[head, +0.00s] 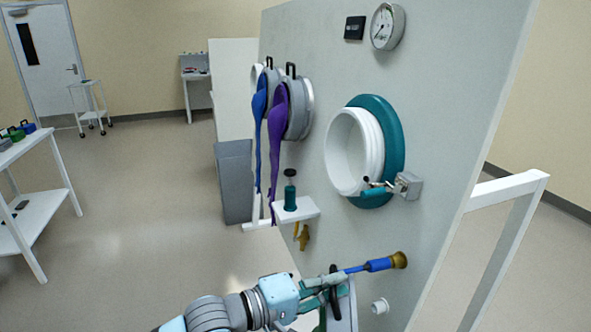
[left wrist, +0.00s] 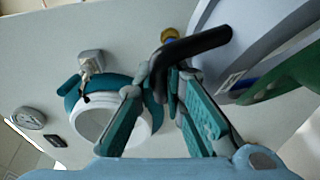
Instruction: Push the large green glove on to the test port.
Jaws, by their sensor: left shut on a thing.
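My left gripper (head: 328,284) is low in front of the wall panel, shut on a black bar handle. In the left wrist view the handle (left wrist: 192,46) lies across the fingertips (left wrist: 172,75). Beside it are a large pale grey round part (left wrist: 250,40) and green material (left wrist: 295,82), apparently the large green glove on its disc; much of it is cut off there and hidden behind the gripper in the head view. The port, a white ring (head: 346,150) in a teal collar (head: 394,140), is bare, above and apart from the gripper. It also shows in the wrist view (left wrist: 92,122).
A clamp lever (head: 408,186) sits at the port's lower right. A blue fitting with a brass end (head: 382,264) and a white stub (head: 380,306) stick out below. A small shelf (head: 296,210) and hanging blue and purple gloves (head: 278,140) are at left.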

